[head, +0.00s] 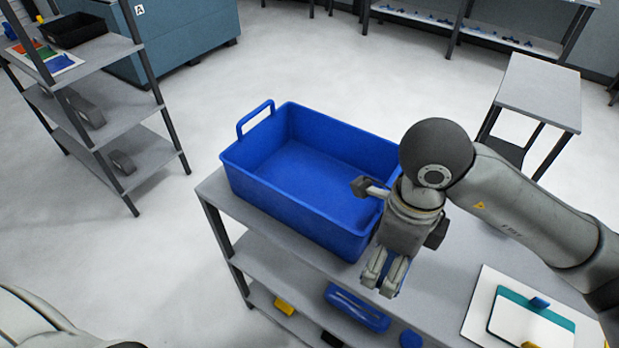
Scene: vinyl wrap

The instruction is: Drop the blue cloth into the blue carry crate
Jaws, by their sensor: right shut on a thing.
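The blue carry crate (258,192) stands on the grey tabletop, open at the top, with a raised handle at its far left end. Its visible floor is bare. My right gripper (383,279) is just outside the crate's near right corner, fingers pointing down towards the table's front edge. The right wrist covers the crate's right end. My left gripper is out of view.
The table's lower shelves hold a long blue item (357,308) and a yellow item (284,306). A white and teal board (508,318) lies on the tabletop at right. A shelf rack (140,158) stands left, a small grey table (540,90) right. The floor between is clear.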

